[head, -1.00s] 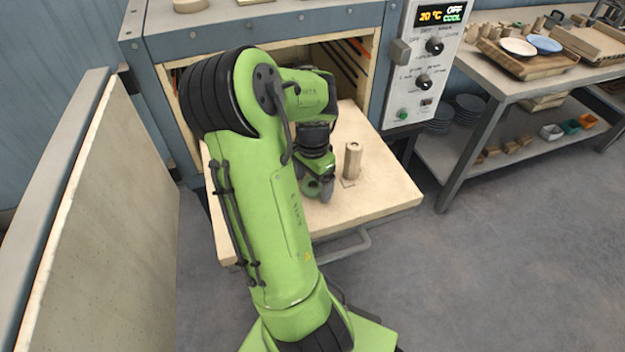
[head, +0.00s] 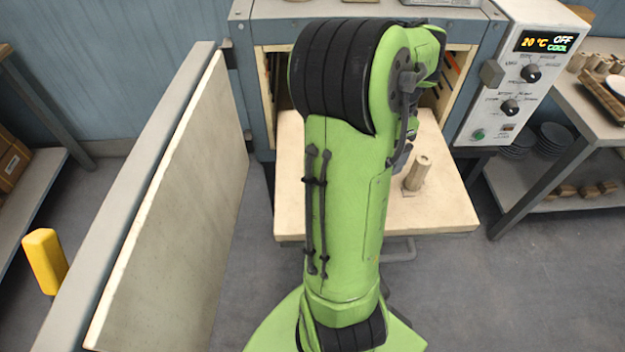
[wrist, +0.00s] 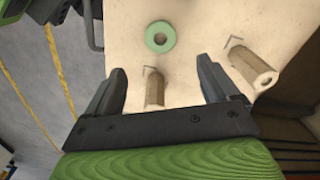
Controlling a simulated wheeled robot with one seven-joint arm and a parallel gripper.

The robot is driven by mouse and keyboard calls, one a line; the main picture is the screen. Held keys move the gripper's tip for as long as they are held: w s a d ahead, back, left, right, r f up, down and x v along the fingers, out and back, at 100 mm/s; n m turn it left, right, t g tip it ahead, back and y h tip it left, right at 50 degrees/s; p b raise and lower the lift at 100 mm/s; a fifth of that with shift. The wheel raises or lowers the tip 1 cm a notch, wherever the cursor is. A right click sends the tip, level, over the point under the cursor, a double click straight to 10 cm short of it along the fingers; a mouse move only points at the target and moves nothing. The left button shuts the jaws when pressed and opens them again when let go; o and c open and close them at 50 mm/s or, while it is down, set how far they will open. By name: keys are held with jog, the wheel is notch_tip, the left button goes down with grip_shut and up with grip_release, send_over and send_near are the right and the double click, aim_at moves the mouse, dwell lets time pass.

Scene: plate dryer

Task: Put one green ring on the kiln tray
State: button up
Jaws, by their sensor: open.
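A green ring (wrist: 160,36) lies flat on the pale kiln tray (wrist: 205,20) in the wrist view, a little beyond my fingertips. My gripper (wrist: 161,72) is open, with no ring between its fingers. A short post (wrist: 155,88) shows between the fingers, and a second post (wrist: 251,67) stands to the right of them. In the head view the tray (head: 445,212) sticks out of the open kiln, and one post (head: 418,172) shows on it. My arm hides the ring, the other post and my gripper there.
The open kiln door (head: 180,215) stands to the left of the tray. The control panel (head: 515,85) reads 20 °C, OFF and COOL. A bench (head: 585,110) stands at the right and a yellow post (head: 45,260) at the far left.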

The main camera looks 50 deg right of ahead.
jog(key=w+a+r+n+t, duration=0.1)
jog(key=w+a+r+n, duration=0.15)
jog(key=a+n, duration=0.35)
jog(key=w+a+r+n+t, duration=0.2)
jog(key=w+a+n, duration=0.1)
jog(key=a, duration=0.6)
jog(key=w+a+r+n+t, duration=0.1)
jog(key=w+a+r+n, duration=0.15)
jog(key=a+n, duration=0.35)
jog(key=s+a+n+t, duration=0.1)
jog(key=s+a+n, duration=0.5)
jog(key=a, duration=0.4)
jog(key=shift+a+r+n+t, duration=0.25)
jog(key=shift+r+n+t, duration=0.05)
jog(key=shift+n, duration=0.4)
jog(key=shift+r, duration=0.1)
